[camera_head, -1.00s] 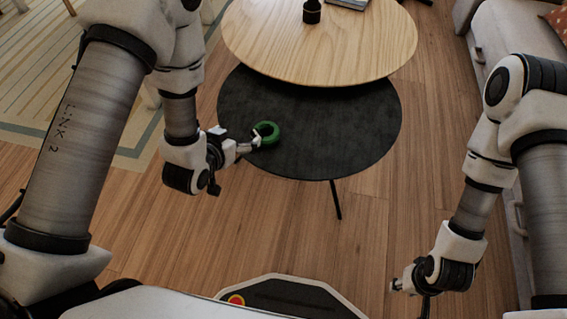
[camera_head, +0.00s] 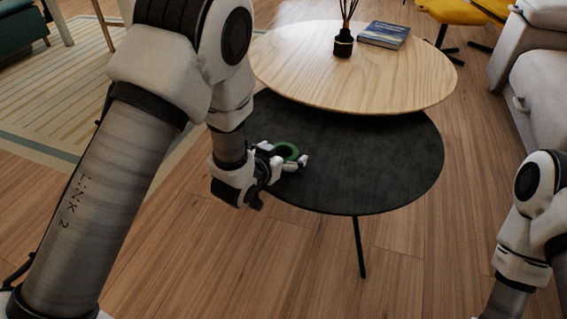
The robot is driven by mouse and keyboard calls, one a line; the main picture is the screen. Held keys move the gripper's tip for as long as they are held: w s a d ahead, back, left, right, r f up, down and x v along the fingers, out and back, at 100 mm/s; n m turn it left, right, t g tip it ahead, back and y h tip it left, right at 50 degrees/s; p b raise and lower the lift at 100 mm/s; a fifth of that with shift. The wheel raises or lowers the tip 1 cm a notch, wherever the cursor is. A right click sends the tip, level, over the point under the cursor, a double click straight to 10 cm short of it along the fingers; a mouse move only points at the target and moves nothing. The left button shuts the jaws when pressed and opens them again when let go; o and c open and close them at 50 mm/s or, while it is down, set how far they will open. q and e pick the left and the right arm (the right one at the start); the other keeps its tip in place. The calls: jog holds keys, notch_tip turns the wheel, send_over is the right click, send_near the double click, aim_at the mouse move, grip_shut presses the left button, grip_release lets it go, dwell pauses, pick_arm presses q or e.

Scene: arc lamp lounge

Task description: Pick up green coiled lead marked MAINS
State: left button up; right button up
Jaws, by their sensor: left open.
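The green coiled lead (camera_head: 287,151) is a small ring at the left part of the low black round table (camera_head: 380,175). No marking on it can be read at this size. My left gripper (camera_head: 296,163) comes in from the left, right at the coil's near side. Its fingers are open and hide part of the coil's near edge. I cannot tell whether they touch it. My right arm shows at the lower right, but its gripper is out of the picture.
A higher light-wood round table (camera_head: 350,70) overlaps the back of the black table. It bears a dark reed diffuser (camera_head: 343,45) and a book (camera_head: 384,35). A pale sofa (camera_head: 540,95) stands at the right. Bare wood floor (camera_head: 290,260) lies in front.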

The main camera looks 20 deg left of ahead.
pick_arm(q)
jog(key=shift+r, duration=0.1)
jog(key=shift+c, duration=0.4)
jog(key=c, duration=1.1)
